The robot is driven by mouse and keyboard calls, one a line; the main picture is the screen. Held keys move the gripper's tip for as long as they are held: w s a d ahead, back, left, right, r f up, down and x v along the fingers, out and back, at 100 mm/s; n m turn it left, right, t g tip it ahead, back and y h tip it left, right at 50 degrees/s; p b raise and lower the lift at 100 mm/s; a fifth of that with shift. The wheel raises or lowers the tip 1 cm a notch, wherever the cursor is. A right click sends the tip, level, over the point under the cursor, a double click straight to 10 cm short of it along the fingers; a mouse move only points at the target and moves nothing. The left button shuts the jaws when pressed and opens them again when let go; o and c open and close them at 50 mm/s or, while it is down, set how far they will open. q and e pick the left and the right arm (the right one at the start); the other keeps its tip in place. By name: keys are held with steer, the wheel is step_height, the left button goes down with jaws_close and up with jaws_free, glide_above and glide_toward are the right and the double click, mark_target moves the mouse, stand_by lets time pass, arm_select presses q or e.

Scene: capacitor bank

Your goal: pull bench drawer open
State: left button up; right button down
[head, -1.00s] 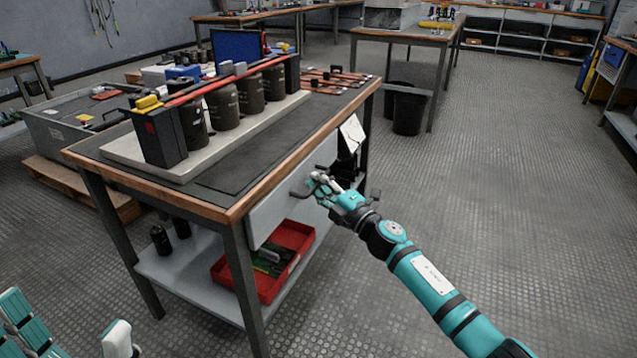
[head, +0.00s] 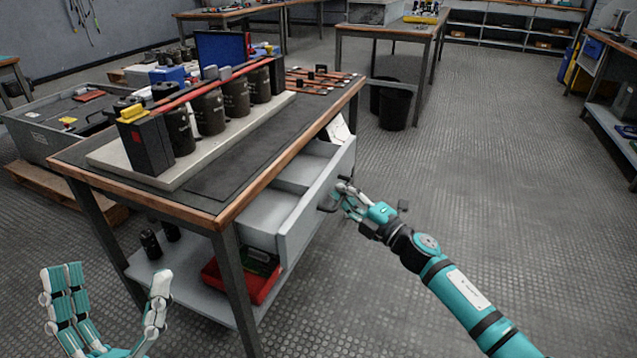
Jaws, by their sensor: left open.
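The bench drawer (head: 302,226) is pulled partly out of the right side of the workbench (head: 214,200), and its grey, divided inside shows. Its dark handle (head: 325,207) sits on the drawer's front face. My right gripper (head: 343,194), white and teal, is at this handle with its fingers closed around it; the fingers hide part of the handle. My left gripper (head: 112,286) is open and empty at the lower left, in front of the bench and apart from it.
Dark capacitors (head: 208,110) stand on a pale base on the bench top. A red tray (head: 247,280) lies on the lower shelf, below the drawer. A black bin (head: 394,108) stands behind the bench. The floor on the right is clear.

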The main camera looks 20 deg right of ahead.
arm_select(q)
steer(key=w+f+g+y+p, duration=0.2)
steer(key=w+f+g, duration=0.3)
steer(key=f, duration=0.3)
steer(key=shift+w+d+f+g+y, duration=0.15)
steer(key=shift+w+f+g+y, duration=0.2)
steer(key=shift+g, duration=0.55)
arm_select(e)
steer(key=s+d, duration=1.3)
steer(key=d, duration=0.4)
steer(key=shift+s, duration=0.15)
steer(key=shift+d+r, duration=0.1)
steer(key=c, duration=1.6)
jaws_free()
steer(key=shift+c, duration=0.2)
arm_select(q)
steer(key=shift+r, duration=0.1)
arm_select(e)
steer(key=shift+s, duration=0.1)
steer(key=v, duration=1.2)
